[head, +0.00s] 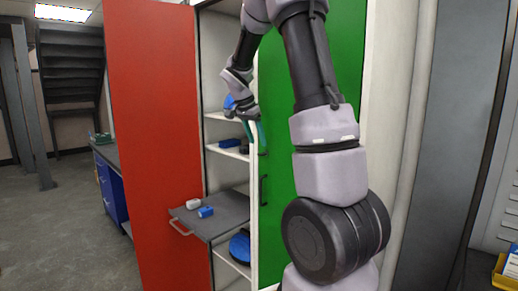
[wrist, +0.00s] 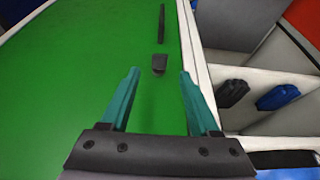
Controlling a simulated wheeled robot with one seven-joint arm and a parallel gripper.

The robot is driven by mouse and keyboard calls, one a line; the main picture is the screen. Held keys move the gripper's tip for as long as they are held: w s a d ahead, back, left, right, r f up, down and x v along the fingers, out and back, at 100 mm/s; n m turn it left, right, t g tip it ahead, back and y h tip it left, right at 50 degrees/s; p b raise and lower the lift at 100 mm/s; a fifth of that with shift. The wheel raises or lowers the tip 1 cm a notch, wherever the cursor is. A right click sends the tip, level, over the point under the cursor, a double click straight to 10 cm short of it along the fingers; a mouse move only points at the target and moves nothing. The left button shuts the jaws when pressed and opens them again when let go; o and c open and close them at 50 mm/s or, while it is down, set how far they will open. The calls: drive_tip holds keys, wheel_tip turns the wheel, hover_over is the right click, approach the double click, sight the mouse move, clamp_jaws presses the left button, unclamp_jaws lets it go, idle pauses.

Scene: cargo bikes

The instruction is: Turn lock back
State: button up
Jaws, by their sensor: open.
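The lock (wrist: 159,64) is a small dark block on the green door (wrist: 75,95), near the door's edge in the wrist view. Its exact turn is hard to tell. A black bar handle (wrist: 162,28) lies beyond it on the same door; the handle also shows in the head view (head: 263,190). My gripper (wrist: 160,74) has two teal fingers spread apart with nothing between them. The lock appears between and just beyond the fingertips, and I cannot tell whether they touch it. In the head view my gripper (head: 256,134) is beside the green door's edge; the lock is not clear there.
The red door (head: 155,130) stands open at left. Shelves (head: 226,152) hold blue and dark items. A grey pull-out tray (head: 222,217) with a white and a blue block sticks out low. Open floor (head: 55,225) lies at the far left.

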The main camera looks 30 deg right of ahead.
sight(262, 154)
drive_tip(key=shift+x, duration=2.1)
drive_tip(key=shift+s, duration=0.1)
clamp_jaws()
